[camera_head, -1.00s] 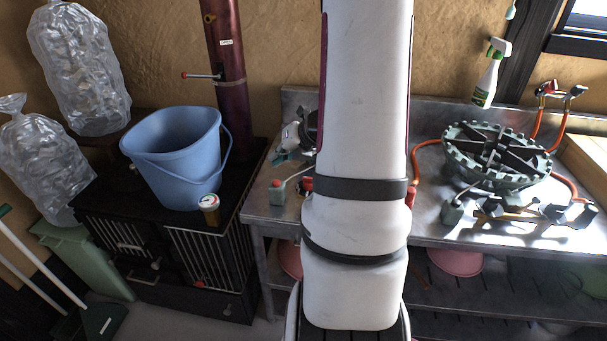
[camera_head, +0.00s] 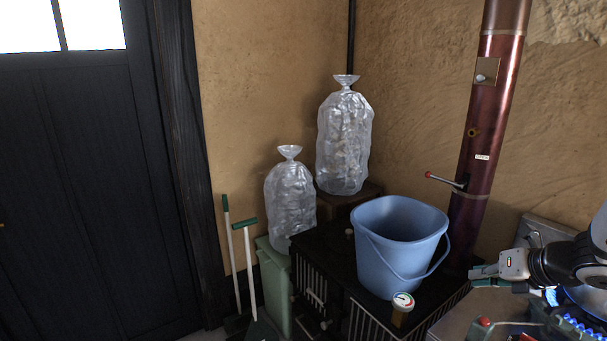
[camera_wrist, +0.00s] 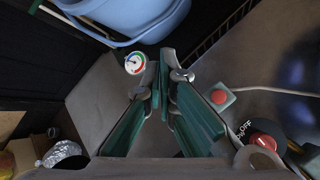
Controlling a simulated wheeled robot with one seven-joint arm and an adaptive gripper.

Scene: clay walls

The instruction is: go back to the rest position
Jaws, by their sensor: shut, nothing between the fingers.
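My gripper (camera_head: 478,276) reaches in from the right edge of the head view, pointing left above the corner between the black stove and the steel counter. In the wrist view, my gripper's green fingers (camera_wrist: 165,72) come together at the tips with nothing held. The blue bucket (camera_head: 393,240) stands on the black stove, just left of the fingertips in the head view. A small pot with a dial gauge (camera_head: 402,302) sits in front of it. The dial (camera_wrist: 135,63) also shows close beside the fingertips in the wrist view. Most of my arm is outside the head view.
A dark red flue pipe (camera_head: 490,130) with a lever rises behind the bucket. Blue light glows on the burner (camera_head: 585,328) below my arm. Two clear bags (camera_head: 345,145) stand left, with a green bin (camera_head: 275,285) and brooms. A red button box (camera_wrist: 220,97) lies near the fingers.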

